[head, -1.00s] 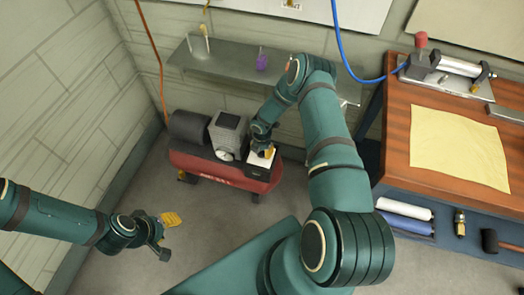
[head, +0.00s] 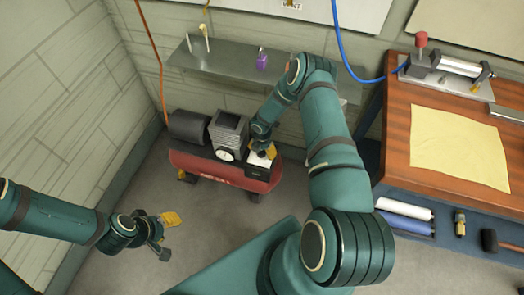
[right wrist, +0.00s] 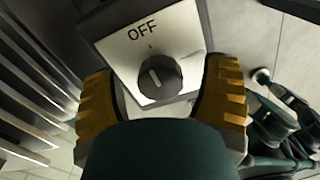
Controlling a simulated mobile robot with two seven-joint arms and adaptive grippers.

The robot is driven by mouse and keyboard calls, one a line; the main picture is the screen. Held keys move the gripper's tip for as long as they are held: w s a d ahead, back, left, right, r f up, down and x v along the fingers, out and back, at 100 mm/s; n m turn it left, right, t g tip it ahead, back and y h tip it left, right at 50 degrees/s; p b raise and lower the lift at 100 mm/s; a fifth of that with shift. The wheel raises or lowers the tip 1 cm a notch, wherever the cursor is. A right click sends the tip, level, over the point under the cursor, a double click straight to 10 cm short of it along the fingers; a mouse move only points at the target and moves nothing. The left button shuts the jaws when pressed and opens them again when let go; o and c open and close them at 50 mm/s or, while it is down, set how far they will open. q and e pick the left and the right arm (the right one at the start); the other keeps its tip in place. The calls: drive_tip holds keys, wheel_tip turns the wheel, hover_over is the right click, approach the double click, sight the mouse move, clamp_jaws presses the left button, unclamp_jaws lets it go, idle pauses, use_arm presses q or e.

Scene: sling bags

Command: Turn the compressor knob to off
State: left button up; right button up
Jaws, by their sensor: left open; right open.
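The red compressor (head: 222,174) stands on the floor by the back wall. Its dark round knob (right wrist: 160,77) sits on a pale plate marked OFF (right wrist: 142,31) in the right wrist view. A light line on the knob points close to the small mark below OFF, tilted slightly. My right gripper (right wrist: 165,95) is open, with one yellow finger on each side of the knob and visible gaps; it shows at the control box in the head view (head: 264,153), where the knob is hidden. My left gripper (head: 168,232) is open and empty above the floor, left of the compressor.
A metal shelf (head: 225,68) with a purple bottle (head: 262,60) hangs above the compressor. An orange hose (head: 150,50) runs down the wall. A wooden workbench (head: 420,155) with a yellow cloth (head: 458,148) stands at right. The floor in front of the compressor is clear.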

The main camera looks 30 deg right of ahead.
wheel_tip(320, 180, up, 12)
idle(0.4)
drive_tip(key=shift+f, duration=0.1)
idle(0.3)
drive_tip(key=s+a+r+m+t+y, duration=0.1)
drive_tip(key=s+a+r+m+y, duration=0.1)
drive_tip(key=s+a+m, duration=0.6)
drive_tip(key=s+a+r+m+y, duration=0.1)
drive_tip(key=s+a+r+m, duration=0.4)
drive_tip(key=s+a+m, duration=0.4)
drive_tip(key=a+m, duration=0.5)
drive_tip(key=m, duration=0.3)
drive_tip(key=shift+a+t+y, duration=0.2)
drive_tip(key=shift+t+y, duration=0.2)
